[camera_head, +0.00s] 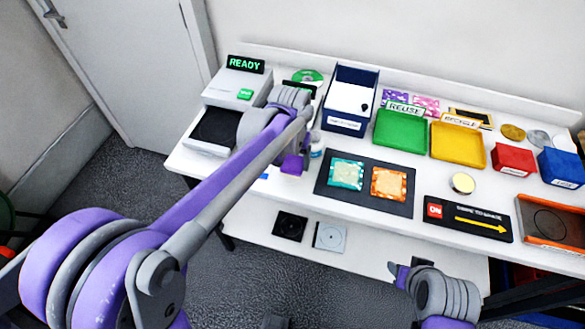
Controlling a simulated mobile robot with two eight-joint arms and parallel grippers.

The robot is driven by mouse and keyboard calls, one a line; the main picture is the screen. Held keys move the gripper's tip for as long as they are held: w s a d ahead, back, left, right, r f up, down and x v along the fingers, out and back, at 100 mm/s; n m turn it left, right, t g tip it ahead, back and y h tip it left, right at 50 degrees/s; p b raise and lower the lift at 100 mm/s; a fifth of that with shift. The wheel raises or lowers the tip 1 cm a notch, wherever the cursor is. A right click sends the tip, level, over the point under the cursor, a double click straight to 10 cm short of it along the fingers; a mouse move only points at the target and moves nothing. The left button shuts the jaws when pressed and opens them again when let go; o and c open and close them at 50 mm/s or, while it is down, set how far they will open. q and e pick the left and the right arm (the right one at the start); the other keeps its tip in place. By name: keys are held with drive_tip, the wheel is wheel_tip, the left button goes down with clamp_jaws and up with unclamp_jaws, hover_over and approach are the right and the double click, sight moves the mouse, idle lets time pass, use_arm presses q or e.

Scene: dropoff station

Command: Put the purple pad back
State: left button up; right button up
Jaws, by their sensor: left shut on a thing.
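A purple patterned pad (396,97) lies at the back of the table behind the REUSE sign, beside a pink patterned pad (427,104). My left gripper (292,164) is low over the table's front left part, left of the dark mat. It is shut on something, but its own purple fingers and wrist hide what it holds. My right gripper (399,274) is in front of the table's front edge, apart from everything on it. Its finger gap is too small to make out.
The dark mat (324,192) carries a teal pad (346,174) and an orange pad (389,184). Green (400,132) and yellow (457,146) trays stand behind. A white bottle (316,149) is close beside my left gripper. The READY machine (236,88) stands at left.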

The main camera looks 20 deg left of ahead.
sight(292, 164)
use_arm(q)
drive_tip(key=shift+f, duration=1.75)
drive_tip(key=shift+f, duration=0.1)
